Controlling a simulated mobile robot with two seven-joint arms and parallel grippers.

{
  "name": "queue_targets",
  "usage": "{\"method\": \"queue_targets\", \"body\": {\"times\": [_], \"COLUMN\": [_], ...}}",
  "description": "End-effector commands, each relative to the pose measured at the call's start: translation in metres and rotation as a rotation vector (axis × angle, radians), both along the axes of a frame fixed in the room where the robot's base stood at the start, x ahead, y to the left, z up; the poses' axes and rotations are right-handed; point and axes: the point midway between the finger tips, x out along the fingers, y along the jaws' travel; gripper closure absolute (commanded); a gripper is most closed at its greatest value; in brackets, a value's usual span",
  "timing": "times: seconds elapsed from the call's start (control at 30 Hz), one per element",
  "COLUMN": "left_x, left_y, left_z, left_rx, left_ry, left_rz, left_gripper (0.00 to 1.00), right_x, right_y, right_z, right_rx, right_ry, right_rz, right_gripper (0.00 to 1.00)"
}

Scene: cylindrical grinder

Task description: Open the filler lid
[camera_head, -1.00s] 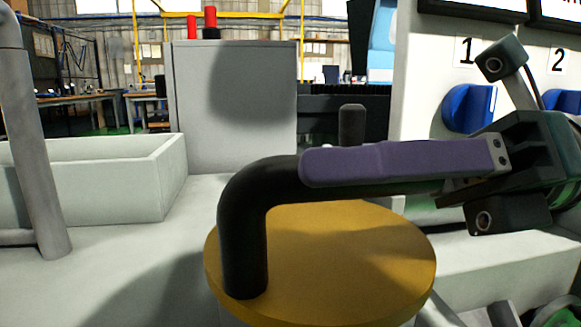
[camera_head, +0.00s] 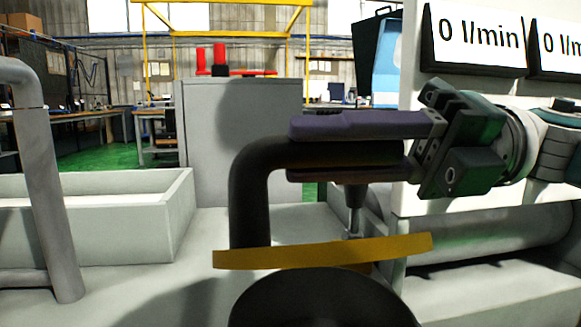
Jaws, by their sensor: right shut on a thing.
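The filler lid (camera_head: 322,251) is a flat yellow disc, now seen nearly edge-on and slightly tilted. It is raised above a round black filler opening (camera_head: 320,300) at the bottom of the view. A bent black handle (camera_head: 249,200) rises from the lid's left part and runs right. My right gripper (camera_head: 298,152) comes in from the right, with purple fingers above and below the handle's horizontal bar, shut on it. The fingers hide part of the bar. My left gripper is not in view.
A pale panel with flow displays (camera_head: 481,38) stands on the right, close to my right wrist. A pale trough (camera_head: 100,232) and a grey pipe (camera_head: 50,190) are on the left. A grey cabinet (camera_head: 240,130) stands behind the handle.

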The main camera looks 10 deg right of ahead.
Motion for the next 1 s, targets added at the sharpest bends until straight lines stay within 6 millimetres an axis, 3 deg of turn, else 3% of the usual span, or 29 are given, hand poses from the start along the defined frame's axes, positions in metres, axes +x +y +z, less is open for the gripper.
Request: {"method": "queue_targets", "body": {"times": [0.23,0.7,0.73,1.0], "left_x": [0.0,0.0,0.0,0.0], "left_y": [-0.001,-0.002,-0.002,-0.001], "left_z": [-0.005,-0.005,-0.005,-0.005], "left_rx": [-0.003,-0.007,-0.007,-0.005], "left_ry": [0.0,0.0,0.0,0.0], "left_rz": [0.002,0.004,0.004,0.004], "left_gripper": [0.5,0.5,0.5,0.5], "right_x": [0.011,0.014,0.014,0.014], "right_y": [0.0,0.0,0.0,0.0], "right_z": [0.007,0.009,0.009,0.008], "right_rx": [0.002,0.003,0.003,0.001], "right_ry": [-0.01,-0.01,-0.01,-0.008], "right_rz": [-0.002,-0.004,-0.004,-0.003], "right_gripper": [1.0,1.0,0.67,0.38]}}
